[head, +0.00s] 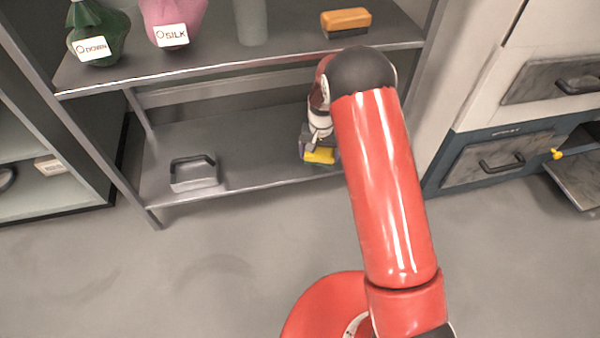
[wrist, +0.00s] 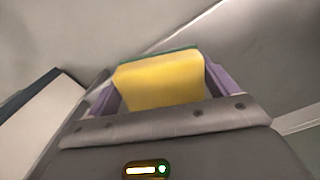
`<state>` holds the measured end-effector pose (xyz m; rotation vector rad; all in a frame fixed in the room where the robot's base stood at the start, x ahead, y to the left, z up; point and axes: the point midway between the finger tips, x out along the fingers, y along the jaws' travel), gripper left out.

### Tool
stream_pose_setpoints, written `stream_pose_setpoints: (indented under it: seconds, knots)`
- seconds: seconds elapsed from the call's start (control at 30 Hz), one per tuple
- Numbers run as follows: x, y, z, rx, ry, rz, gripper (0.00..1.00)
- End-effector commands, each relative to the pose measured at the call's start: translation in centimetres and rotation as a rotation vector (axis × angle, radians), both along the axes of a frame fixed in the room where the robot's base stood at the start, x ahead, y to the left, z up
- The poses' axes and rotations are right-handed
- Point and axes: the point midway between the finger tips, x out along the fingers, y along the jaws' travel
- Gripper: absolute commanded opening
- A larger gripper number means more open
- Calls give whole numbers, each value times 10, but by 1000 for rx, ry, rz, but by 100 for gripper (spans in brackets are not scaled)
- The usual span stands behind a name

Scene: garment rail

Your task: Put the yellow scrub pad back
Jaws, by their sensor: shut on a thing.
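The yellow scrub pad (head: 320,156) is low in the head view, by the front edge of the lower shelf (head: 245,140), partly covered by my arm. In the wrist view the pad (wrist: 160,84) shows a yellow face with a thin green layer along its far edge. My gripper (head: 318,152) is shut on it, with a purple finger on each side in the wrist view (wrist: 161,88). I cannot tell whether the pad touches the shelf.
A grey open holder with a dark handle (head: 194,175) stands at the lower shelf's left. The lower shelf's middle is clear. Drawers (head: 500,160) stand right.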

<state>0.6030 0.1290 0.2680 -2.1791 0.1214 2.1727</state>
Motion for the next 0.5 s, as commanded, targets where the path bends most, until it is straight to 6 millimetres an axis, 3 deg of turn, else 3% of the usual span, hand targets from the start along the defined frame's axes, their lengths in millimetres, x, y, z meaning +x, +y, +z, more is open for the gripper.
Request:
stream_pose_setpoints:
  seconds: [0.03,0.1,0.27,0.37,0.5]
  knots:
    - [10,18,2,3,-6,1,65]
    - [16,34,12,6,-4,-5,65]
    - [21,51,23,10,2,-12,65]
    - [21,53,15,10,6,-14,65]
    - [20,53,-10,9,7,-14,65]
